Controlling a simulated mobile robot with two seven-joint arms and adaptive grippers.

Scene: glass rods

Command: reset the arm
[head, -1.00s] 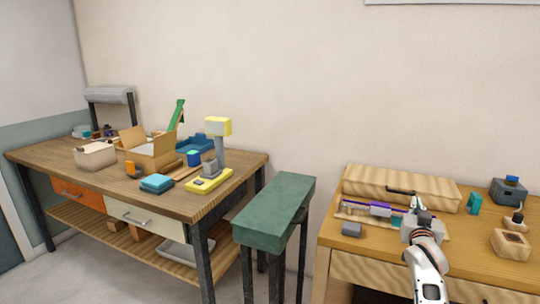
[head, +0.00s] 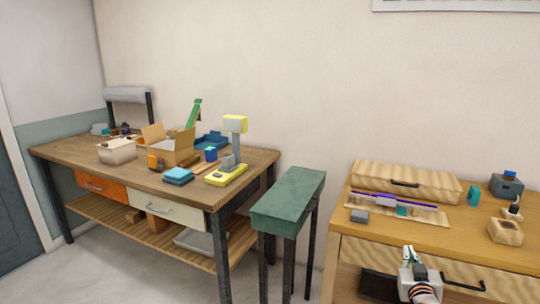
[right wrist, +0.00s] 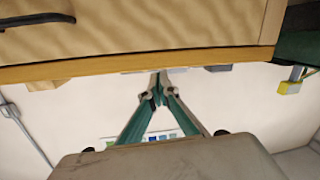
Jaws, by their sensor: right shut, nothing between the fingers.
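My right gripper (head: 408,254) is low in front of the right-hand workbench (head: 460,240), below its top edge in the head view. Its green fingers are shut and empty; the closed fingertips also show in the right wrist view (right wrist: 160,80). A purple glass rod (head: 385,199) lies across small holders on a wooden board (head: 435,217) on the bench top, away from the gripper. My left gripper is not in view.
A wooden case (head: 400,182) stands behind the rod. A grey block (head: 359,216) sits at the board's left. The bench has a drawer handle (head: 462,285) near my right gripper. A green stand (head: 290,200) and a cluttered workbench (head: 140,165) are to the left.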

